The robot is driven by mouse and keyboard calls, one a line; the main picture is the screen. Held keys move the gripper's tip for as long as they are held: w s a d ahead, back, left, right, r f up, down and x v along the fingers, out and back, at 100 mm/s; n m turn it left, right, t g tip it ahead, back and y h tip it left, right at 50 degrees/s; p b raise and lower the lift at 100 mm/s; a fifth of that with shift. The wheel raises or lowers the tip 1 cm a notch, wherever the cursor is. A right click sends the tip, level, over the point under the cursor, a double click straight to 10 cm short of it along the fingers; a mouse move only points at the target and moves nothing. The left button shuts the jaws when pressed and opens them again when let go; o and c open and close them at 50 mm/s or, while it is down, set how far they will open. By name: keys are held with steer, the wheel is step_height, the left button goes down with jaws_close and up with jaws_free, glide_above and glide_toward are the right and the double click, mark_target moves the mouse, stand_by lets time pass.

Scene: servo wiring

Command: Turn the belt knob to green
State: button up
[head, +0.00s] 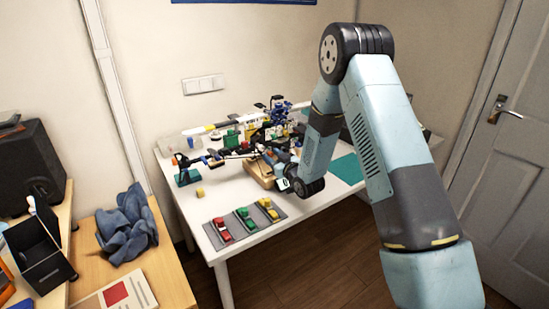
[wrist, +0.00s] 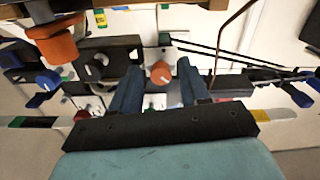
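An orange round knob (wrist: 161,73) with a pale pointer mark shows in the middle of the wrist view. It sits on a light panel; a small green patch (wrist: 165,38) lies above it in the picture. I take it for the belt knob, but no label is readable. My gripper (wrist: 158,67) is open, with one dark blue finger on each side of the knob and a gap showing on both sides. Whether the fingertips are level with the knob is unclear. In the head view my gripper (head: 287,183) is low over the cluttered middle of the table, and the knob cannot be made out.
The white table (head: 215,205) carries many small parts and thin rods around my gripper. A grey mat (head: 228,243) with red, green and yellow toy-like pieces lies at the front. A teal mat (head: 347,168) lies to the right. A wooden desk with blue cloth (head: 127,225) stands left.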

jaws_close()
steer(key=shift+d, duration=0.1)
steer(key=shift+m, duration=0.3)
steer(key=m, duration=0.2)
steer(key=shift+w+m, duration=0.1)
steer(key=shift+m, duration=0.2)
steer(key=m, duration=0.3)
steer(key=shift+d+m, duration=0.1)
steer(key=shift+m, duration=0.2)
steer(key=m, duration=0.5)
steer(key=shift+m, duration=0.4)
